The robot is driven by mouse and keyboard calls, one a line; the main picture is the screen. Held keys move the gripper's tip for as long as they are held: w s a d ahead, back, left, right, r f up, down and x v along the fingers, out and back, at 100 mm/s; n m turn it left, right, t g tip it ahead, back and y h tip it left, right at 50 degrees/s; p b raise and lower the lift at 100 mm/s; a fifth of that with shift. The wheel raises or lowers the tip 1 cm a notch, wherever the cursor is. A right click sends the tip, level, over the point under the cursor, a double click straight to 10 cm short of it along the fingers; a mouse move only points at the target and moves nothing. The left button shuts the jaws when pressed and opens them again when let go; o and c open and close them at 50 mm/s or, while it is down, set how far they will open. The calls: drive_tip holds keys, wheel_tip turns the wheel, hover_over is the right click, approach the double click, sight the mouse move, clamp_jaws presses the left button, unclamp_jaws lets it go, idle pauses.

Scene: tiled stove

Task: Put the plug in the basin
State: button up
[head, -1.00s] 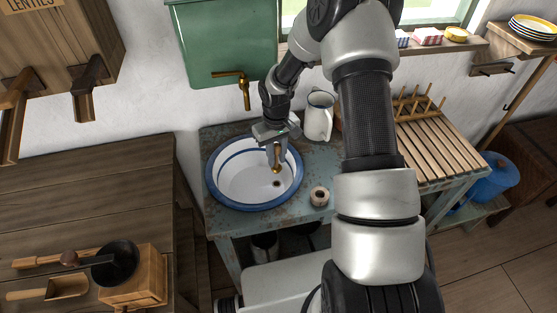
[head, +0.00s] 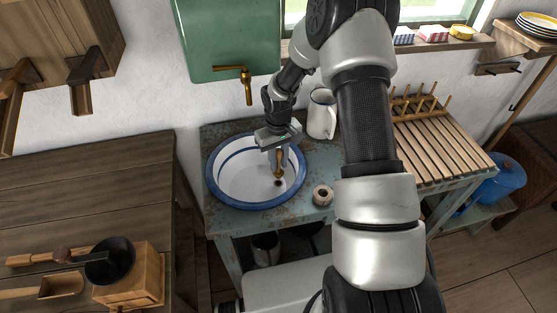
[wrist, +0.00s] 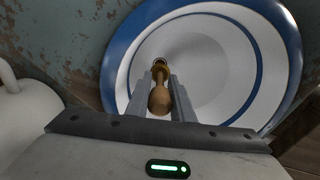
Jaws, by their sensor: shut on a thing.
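The basin (head: 226,186) is white with blue bands and sits in the top of a worn blue-green washstand. It fills much of the wrist view (wrist: 215,60). My gripper (head: 278,165) points down inside the basin's rim, over its right half. In the wrist view my gripper (wrist: 162,92) is shut on the plug (wrist: 159,100), which has a rounded wooden handle and a brass-coloured part with a dark end. The plug also shows below the fingers in the head view (head: 279,174). A dark spot, perhaps the drain hole, lies by the plug's lower end; whether they touch I cannot tell.
A white enamel jug (head: 321,114) stands behind right of the basin. A small round roll (head: 322,194) sits on the washstand front. A brass tap (head: 247,88) on a green tank hangs above. A slatted rack (head: 440,140) is at the right.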

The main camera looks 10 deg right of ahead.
sight(278, 172)
drive_tip(key=shift+f+b, duration=0.65)
drive_tip(key=shift+f, duration=0.55)
drive_tip(key=shift+f+b, duration=1.5)
idle(1.0)
drive_tip(key=o, duration=1)
wheel_tip(278, 172, up, 12)
drive_tip(key=shift+r+p, duration=0.1)
drive_tip(key=shift+p, duration=0.7)
